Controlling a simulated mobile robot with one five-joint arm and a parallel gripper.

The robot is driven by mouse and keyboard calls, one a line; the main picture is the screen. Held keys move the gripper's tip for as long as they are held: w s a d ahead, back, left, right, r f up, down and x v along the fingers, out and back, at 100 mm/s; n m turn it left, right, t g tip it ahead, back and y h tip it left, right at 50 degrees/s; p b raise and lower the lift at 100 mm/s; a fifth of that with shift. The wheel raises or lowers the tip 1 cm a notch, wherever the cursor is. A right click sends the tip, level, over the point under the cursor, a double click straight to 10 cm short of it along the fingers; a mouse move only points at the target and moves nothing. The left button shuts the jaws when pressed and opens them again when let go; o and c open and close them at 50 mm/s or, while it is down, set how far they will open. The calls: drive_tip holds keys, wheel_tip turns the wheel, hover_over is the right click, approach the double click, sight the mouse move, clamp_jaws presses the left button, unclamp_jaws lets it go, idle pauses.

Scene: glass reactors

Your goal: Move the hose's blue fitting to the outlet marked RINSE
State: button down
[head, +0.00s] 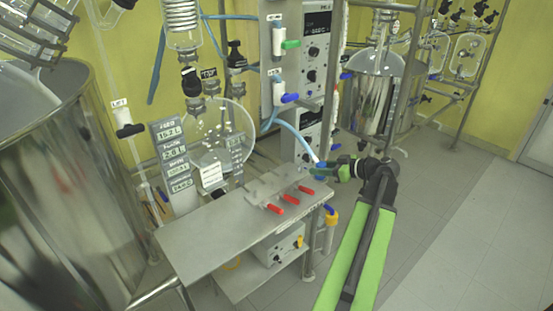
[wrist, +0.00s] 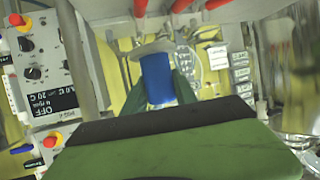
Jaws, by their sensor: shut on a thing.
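My gripper (head: 325,171) is at the right end of the steel bench, shut on the blue fitting (head: 319,166). In the wrist view the blue fitting (wrist: 157,79) stands between the two green fingers, with a pale disc-like part at its far end. The light blue hose (head: 292,130) runs down from the instrument rack towards the fitting. On the bench a grey metal block carries three red-handled valves (head: 291,199), left of and nearer than my gripper. Red handles (wrist: 180,5) also show at the wrist view's top edge. I cannot read a RINSE mark.
The steel bench (head: 205,235) has a bare front left part. Upright rack posts (head: 330,110) stand close behind my gripper. A glass vessel (head: 222,140) stands behind the bench, and a large steel vessel (head: 60,200) at left. The floor at right is clear.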

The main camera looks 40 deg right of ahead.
drive_tip(key=w+a+r+p, duration=0.1)
drive_tip(key=w+a, duration=0.6)
drive_tip(key=w, duration=0.2)
drive_tip(key=shift+w+a+r+p, duration=0.15)
drive_tip(key=shift+w+r+p, duration=0.25)
drive_tip(key=shift+r, duration=0.1)
drive_tip(key=shift+r+p, duration=1.75)
drive_tip(key=shift+p, duration=0.1)
